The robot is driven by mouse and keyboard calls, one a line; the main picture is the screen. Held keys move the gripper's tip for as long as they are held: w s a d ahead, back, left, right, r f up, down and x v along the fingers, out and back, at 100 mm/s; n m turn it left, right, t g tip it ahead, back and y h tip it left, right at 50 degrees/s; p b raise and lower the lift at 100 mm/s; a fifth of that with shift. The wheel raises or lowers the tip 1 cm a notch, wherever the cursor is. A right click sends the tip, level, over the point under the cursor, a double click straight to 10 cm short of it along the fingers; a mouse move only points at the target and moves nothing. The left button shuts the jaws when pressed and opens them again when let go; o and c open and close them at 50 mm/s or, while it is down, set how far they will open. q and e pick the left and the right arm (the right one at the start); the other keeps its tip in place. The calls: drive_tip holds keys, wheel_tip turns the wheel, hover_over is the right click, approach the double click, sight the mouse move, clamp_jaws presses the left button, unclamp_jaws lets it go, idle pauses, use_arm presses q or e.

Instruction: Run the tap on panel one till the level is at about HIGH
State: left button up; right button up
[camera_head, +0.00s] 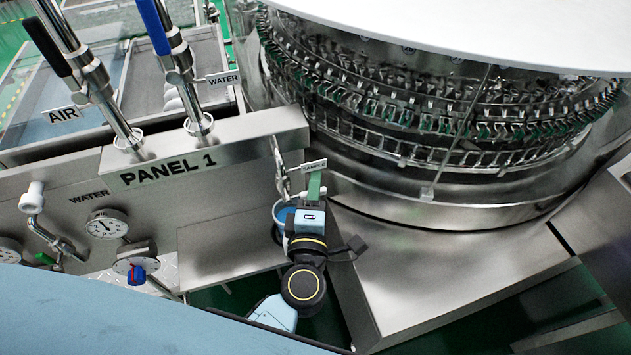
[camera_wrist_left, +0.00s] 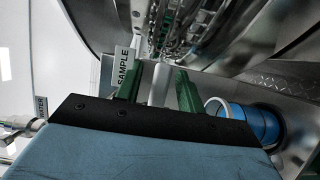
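Panel one (camera_head: 240,142) is a steel front lettered PANEL 1. A sample tap (camera_head: 281,172) hangs at its right end beside a SAMPLE tag (camera_head: 314,166), which also shows in the wrist view (camera_wrist_left: 123,68). A blue cup (camera_head: 279,212) with a pale rim is partly hidden behind my left gripper (camera_head: 315,184); in the wrist view the cup (camera_wrist_left: 264,124) is right of the fingers. My left gripper's green fingers (camera_wrist_left: 160,88) stand apart, with pale metal showing between or beyond them; contact cannot be told. The level inside the cup is not visible. My right gripper is out of view.
Upright AIR (camera_head: 70,62) and WATER (camera_head: 178,68) valves with black and blue handles stand on the panel. A gauge (camera_head: 107,224) and a white-ended pipe (camera_head: 32,197) are lower left. The large rotary washer (camera_head: 430,120) fills the upper right, above a steel ledge (camera_head: 440,265).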

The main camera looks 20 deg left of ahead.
use_arm(q)
drive_tip(key=shift+x, duration=0.75)
clamp_jaws()
